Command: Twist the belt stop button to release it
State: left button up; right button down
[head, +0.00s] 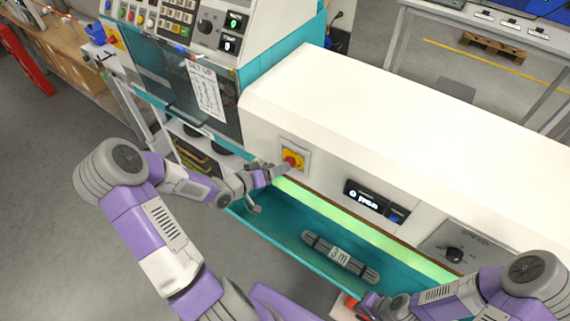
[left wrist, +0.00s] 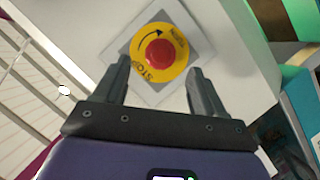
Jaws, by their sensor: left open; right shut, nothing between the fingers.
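The red belt stop button (head: 293,161) sits in a yellow ring on a square pale plate on the white machine front. In the left wrist view the button (left wrist: 160,54) shows a curved arrow and the word STOP on its yellow ring. My left gripper (head: 279,172) is in front of it. In the left wrist view the open left fingers (left wrist: 158,68) stand on either side of the button's lower part, with nothing held; I cannot tell whether they touch it. My right gripper (head: 372,305) is low at the right near the tray's front edge, shut and empty.
Below the button is a teal tray (head: 285,238) holding a grey cable bundle (head: 340,257) labelled 3 m. A small display (head: 375,200) and a speed knob (head: 454,254) are to the right. A control panel (head: 195,22) stands at upper left.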

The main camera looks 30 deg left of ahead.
pick_arm(q)
jog(key=shift+x, duration=2.3)
jog(key=shift+s, duration=0.1)
jog(key=shift+c, duration=0.4)
